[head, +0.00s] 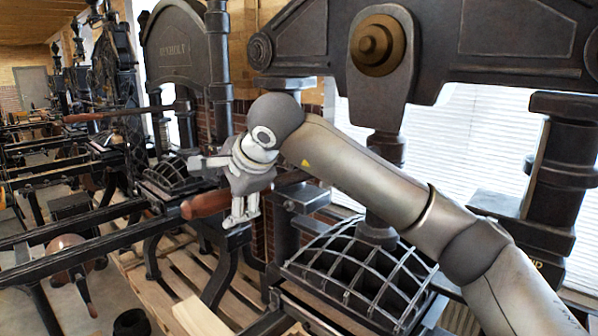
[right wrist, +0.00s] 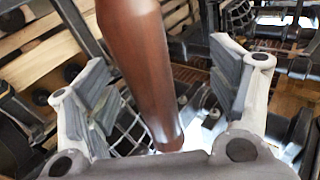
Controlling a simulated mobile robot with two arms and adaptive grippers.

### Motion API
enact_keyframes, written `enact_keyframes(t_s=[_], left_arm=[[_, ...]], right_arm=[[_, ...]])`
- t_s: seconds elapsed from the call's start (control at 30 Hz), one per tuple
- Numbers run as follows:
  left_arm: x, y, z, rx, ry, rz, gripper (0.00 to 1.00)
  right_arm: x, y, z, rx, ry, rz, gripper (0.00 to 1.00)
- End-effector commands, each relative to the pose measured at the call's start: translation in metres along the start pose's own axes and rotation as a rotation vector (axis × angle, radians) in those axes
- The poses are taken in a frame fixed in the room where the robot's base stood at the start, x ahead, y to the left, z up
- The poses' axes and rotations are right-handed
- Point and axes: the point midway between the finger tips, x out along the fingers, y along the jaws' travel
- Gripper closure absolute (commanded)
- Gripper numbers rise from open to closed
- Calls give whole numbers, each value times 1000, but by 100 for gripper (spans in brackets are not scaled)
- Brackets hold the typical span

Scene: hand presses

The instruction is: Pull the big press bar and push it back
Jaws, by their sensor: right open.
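The big press bar ends in a reddish-brown wooden handle (head: 205,204) in the middle of the head view, reaching out to the left from the near press. My right gripper (head: 241,212) is at this handle, with its fingers pointing down. In the right wrist view the handle (right wrist: 137,60) runs between the two spread fingers, with gaps on both sides. The right gripper is open and not closed on the handle. The rest of the bar is partly hidden behind my right arm. My left gripper is not in view.
The near black press has a gridded platen (head: 360,272) below my right arm and a heavy frame (head: 490,45) above. A second press (head: 178,50) with another wooden-handled bar (head: 85,117) stands behind. Black rails (head: 95,237) extend left over a wooden pallet (head: 180,272).

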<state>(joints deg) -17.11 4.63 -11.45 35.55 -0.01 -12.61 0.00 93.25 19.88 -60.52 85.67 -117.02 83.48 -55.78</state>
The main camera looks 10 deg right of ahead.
Motion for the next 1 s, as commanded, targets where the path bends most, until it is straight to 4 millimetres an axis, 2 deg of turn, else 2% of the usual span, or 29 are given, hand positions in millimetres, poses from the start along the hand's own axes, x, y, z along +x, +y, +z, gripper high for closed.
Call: enact_keyframes(t_s=[0.27, 1.0], left_arm=[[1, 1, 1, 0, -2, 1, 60], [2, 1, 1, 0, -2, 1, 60]], right_arm=[[-6, 0, 0, -1, -1, -1, 20], [-81, -1, 0, -1, 0, -1, 20]])
